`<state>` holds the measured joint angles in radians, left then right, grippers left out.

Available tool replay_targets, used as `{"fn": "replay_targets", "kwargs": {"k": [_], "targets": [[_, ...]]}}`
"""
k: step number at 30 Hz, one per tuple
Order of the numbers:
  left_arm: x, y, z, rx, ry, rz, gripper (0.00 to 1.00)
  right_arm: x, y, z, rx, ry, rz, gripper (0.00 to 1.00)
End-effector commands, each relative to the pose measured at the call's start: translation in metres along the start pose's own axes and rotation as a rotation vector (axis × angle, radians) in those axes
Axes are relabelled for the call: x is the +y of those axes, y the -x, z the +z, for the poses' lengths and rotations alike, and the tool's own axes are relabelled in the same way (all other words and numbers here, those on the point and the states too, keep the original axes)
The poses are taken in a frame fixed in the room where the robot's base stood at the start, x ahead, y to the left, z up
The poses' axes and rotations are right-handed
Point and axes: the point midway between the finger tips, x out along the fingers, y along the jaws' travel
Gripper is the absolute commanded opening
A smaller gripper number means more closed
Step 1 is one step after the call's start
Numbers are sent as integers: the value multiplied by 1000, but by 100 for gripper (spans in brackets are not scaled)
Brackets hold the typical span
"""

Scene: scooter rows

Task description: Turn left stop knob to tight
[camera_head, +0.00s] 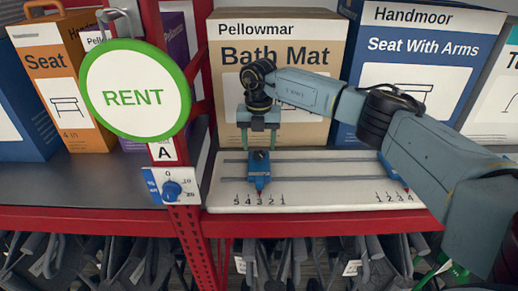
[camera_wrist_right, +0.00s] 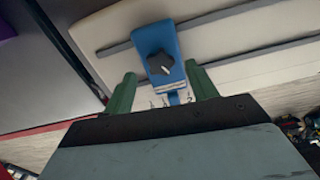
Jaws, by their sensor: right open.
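The left stop (camera_head: 259,170) is a blue block with a pointer on the white board, near the 3 of its left scale. In the right wrist view the left stop (camera_wrist_right: 156,38) carries a black lobed knob (camera_wrist_right: 160,63). My right gripper (camera_head: 258,143) points down over this stop in the head view. In the wrist view the green fingers of my right gripper (camera_wrist_right: 163,88) are apart, one to each side of the stop's lower end, with nothing held between them. Whether they touch the stop is unclear. My left gripper is not in view.
The white board (camera_head: 320,197) has two grey rails and a second blue stop (camera_head: 393,171) at right, partly behind my arm. A Bath Mat box (camera_head: 225,60) stands behind it.

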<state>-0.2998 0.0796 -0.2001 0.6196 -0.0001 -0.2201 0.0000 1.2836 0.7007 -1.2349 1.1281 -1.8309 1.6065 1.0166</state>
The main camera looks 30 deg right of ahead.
Motion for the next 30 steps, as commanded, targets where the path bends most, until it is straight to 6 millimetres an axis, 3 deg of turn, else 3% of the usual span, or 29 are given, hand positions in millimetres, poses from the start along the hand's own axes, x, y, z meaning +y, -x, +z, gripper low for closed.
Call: {"fn": "replay_targets", "kwargs": {"k": [6,13,19,30], "targets": [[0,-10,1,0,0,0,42,0,50,1,-4,0,3,57],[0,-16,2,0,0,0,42,0,93,1,-2,-2,1,57],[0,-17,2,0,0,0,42,-1,107,0,0,-2,0,57],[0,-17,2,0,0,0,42,0,108,0,0,-2,-1,57]]}}
